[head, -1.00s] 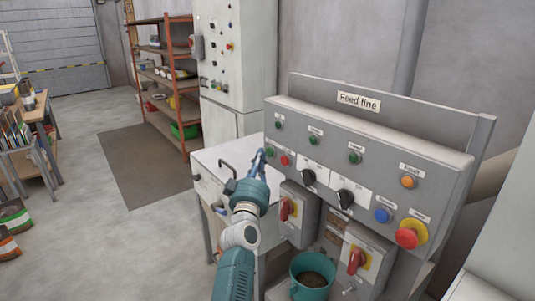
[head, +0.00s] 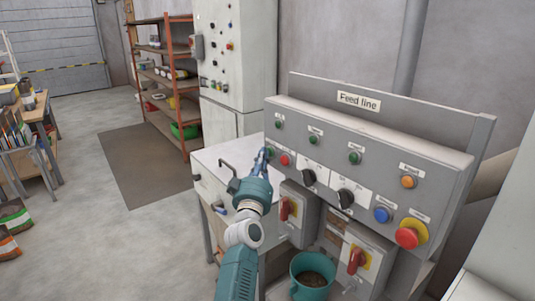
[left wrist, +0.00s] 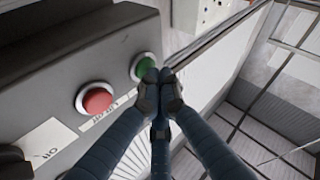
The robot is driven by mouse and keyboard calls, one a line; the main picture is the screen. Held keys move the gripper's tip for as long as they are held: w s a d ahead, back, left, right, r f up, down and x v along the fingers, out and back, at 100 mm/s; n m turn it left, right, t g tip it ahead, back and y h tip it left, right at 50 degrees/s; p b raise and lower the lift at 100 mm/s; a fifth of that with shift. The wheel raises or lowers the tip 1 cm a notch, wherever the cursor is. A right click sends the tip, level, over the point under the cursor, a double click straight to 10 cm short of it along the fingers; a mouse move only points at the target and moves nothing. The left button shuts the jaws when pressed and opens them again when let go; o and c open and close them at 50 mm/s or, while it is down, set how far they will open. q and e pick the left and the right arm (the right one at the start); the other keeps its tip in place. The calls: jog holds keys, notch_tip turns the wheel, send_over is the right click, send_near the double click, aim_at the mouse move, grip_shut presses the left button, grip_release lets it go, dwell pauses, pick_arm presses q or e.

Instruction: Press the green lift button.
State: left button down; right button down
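The green button (left wrist: 144,66) sits in a pale ring at the end of the grey panel, beside a red button (left wrist: 97,100) in the left wrist view. In the head view the green button (head: 270,150) is at the panel's left end, left of the red button (head: 285,160). My left gripper (left wrist: 160,82) has its fingertips together with nothing between them. The tips overlap the button's lower right edge in the wrist view; I cannot tell whether they touch it. In the head view my left gripper (head: 265,156) is right by the button. My right gripper is not in view.
The feed line panel (head: 385,132) also carries green lamps, black knobs, a blue button (head: 382,215) and a red emergency stop (head: 408,238). Red-handled switches and a teal bucket (head: 311,279) are below. A white cabinet (head: 225,165) stands left of the panel.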

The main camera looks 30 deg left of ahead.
pick_arm(q)
jog(key=shift+s+a+p, duration=0.2)
jog(key=shift+s+p, duration=0.1)
jog(key=shift+s, duration=0.35)
jog(key=s+a+p, duration=0.2)
jog(key=s, duration=0.3)
jog(key=shift+s+a, duration=0.15)
jog(key=shift+s, duration=0.15)
dwell(0.6)
